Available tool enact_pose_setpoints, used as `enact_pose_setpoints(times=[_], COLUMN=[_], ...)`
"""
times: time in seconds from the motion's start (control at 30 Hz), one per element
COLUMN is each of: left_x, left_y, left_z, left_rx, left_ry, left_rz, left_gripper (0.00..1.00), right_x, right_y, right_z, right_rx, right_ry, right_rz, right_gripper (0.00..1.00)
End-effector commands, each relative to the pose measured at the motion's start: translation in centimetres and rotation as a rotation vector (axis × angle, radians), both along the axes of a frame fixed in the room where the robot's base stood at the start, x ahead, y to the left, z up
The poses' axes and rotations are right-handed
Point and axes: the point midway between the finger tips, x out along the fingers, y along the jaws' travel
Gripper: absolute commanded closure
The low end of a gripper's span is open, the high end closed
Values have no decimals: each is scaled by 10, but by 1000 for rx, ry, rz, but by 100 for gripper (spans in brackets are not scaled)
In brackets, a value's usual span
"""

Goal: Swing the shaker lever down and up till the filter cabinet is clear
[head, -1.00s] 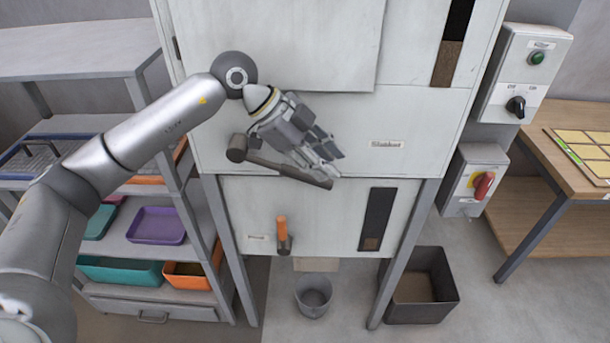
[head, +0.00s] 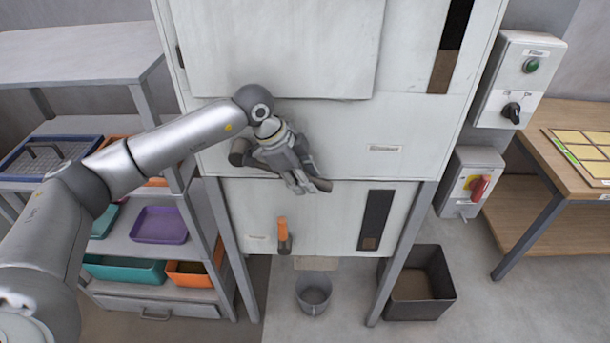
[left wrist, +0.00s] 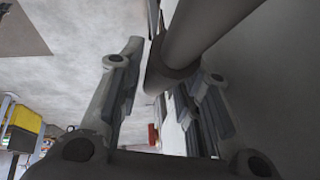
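The shaker lever (head: 323,185) is a dark bar on the front of the pale cabinet (head: 330,120), its pivot at the left and its end at the lower right. My left gripper (head: 307,182) is at the lever and hides most of it. In the left wrist view the fingers (left wrist: 165,95) stand apart, with a grey bar (left wrist: 205,30) passing between them and a gap beside the left finger. The cabinet's upper window (head: 446,60) is dark above and brown below. The lower window (head: 376,220) is dark with brown at its bottom. My right gripper is out of view.
An orange-handled lever (head: 283,234) sits below on the cabinet, above a grey bucket (head: 313,293). A dark bin (head: 440,300) stands at the right. Switch boxes (head: 520,75) and a wooden table (head: 570,130) are right. Shelves with trays (head: 158,225) stand left.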

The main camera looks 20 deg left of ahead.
Motion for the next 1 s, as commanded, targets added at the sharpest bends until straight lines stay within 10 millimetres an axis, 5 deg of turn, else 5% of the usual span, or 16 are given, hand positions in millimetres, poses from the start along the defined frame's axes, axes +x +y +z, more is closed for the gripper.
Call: enact_pose_setpoints(times=[0.37, 0.6, 1.0], left_x=[1, 1, 2], left_y=[-2, -2, -3], left_z=[-6, -6, -2], left_rx=[0, 0, -25], left_ry=[-1, 0, -8], left_rz=[-2, -1, 0], left_gripper=[70, 100, 100], right_x=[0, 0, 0], right_y=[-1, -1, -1], right_z=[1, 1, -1], right_rx=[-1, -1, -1], right_ry=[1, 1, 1], right_rz=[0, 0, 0], right_gripper=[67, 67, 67])
